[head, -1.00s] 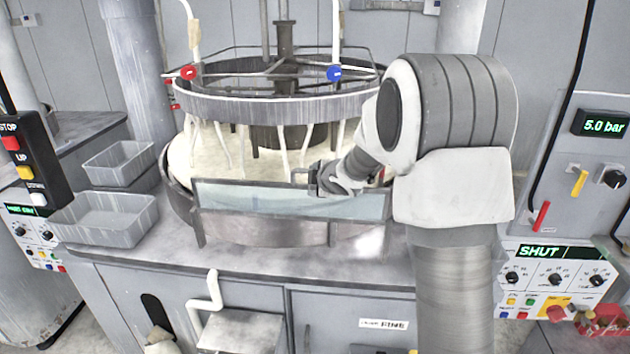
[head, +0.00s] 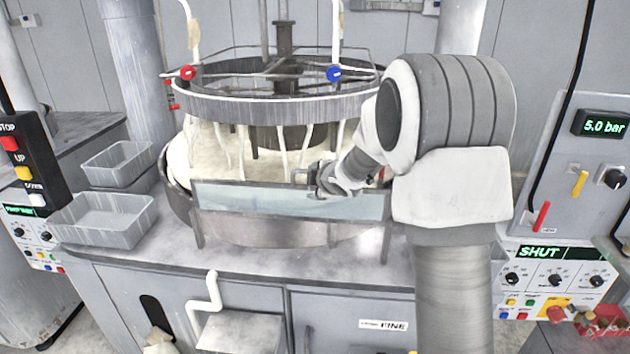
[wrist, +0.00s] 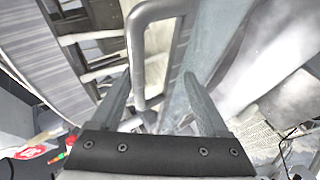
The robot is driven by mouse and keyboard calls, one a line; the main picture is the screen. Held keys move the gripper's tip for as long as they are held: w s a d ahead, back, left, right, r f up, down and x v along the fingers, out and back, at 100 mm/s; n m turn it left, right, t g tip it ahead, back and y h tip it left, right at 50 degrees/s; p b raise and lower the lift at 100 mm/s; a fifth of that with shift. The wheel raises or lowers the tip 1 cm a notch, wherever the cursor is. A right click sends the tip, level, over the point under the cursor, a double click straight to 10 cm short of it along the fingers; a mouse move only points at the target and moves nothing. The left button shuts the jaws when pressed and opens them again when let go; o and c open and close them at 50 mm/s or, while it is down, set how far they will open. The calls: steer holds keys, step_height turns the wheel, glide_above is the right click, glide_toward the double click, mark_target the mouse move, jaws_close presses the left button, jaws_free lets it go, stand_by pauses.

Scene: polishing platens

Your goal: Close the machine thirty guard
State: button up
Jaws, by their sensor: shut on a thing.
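The guard (head: 260,200) is a clear, bluish panel in a grey frame across the front of the round polishing machine. It stands upright before the pale platen (head: 180,165). My gripper (head: 313,178) is at the guard's top edge, right of its middle. In the wrist view my gripper (wrist: 157,88) has its two fingers on either side of a grey bent bar handle (wrist: 137,65), shut on it. The clear panel (wrist: 205,50) runs just beside the handle. My arm hides the guard's right-hand surroundings.
Two grey trays (head: 105,235) (head: 118,184) sit left of the machine. A button box (head: 28,170) hangs at far left. A control panel (head: 555,278) at right displays SHUT; a gauge above (head: 602,124) reads 5.0 bar. The worktop (head: 240,262) before the guard is clear.

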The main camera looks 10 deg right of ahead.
steer(key=shift+w+d+r, duration=0.1)
steer(key=shift+d, duration=0.5)
steer(key=a+p+v, duration=0.1)
steer(key=p+v, duration=0.2)
steer(key=v, duration=1.4)
steer(key=shift+s, duration=0.35)
